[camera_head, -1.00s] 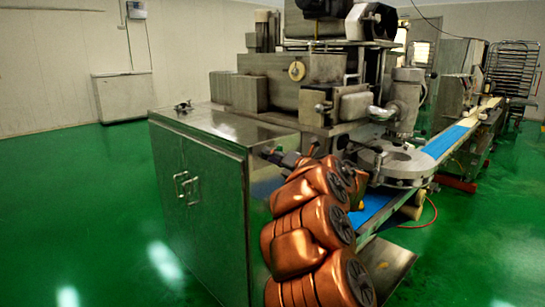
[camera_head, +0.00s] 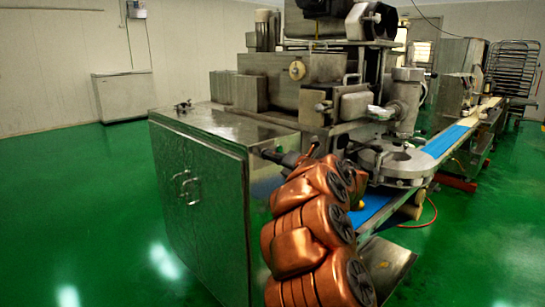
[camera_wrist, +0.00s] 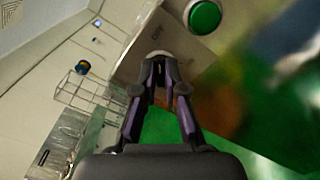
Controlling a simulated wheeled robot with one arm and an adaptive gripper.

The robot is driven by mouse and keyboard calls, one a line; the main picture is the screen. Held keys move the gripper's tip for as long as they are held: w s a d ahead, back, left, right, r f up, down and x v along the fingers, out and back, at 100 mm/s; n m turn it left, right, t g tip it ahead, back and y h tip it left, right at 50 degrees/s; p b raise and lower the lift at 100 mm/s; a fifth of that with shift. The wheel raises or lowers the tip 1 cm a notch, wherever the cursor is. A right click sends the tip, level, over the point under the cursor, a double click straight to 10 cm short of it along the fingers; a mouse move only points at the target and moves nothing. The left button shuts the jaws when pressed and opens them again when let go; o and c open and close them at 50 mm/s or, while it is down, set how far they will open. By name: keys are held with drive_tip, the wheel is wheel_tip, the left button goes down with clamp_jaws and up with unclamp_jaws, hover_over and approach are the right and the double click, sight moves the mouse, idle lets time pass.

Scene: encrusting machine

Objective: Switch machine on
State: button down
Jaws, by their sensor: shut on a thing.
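The encrusting machine (camera_head: 300,85) is a large grey metal machine with a cabinet base, in the middle of the head view. In the wrist view a tilted beige panel (camera_wrist: 135,68) carries a round green button (camera_wrist: 204,16). A pale round knob (camera_wrist: 160,53) sits below and left of the button, with dark lettering beside it. My gripper (camera_wrist: 161,64) has its two fingertips closed at this knob, which they partly hide. In the head view my gripper (camera_head: 275,156) is by the cabinet's upper right edge; the panel and button cannot be made out there.
A blue conveyor belt (camera_head: 447,141) runs off to the back right. The cabinet doors (camera_head: 197,195) face left, with clear green floor (camera_head: 80,200) beside them. A wire rack (camera_head: 512,68) stands at the far right. A white box (camera_head: 123,95) is by the back wall.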

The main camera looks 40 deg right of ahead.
drive_tip(key=shift+m+p, duration=0.3)
drive_tip(key=m+p, duration=1.4)
drive_tip(key=m, duration=0.3)
drive_tip(key=shift+f, duration=0.25)
idle(0.3)
drive_tip(key=c, duration=1.2)
unclamp_jaws()
drive_tip(key=shift+c, duration=0.2)
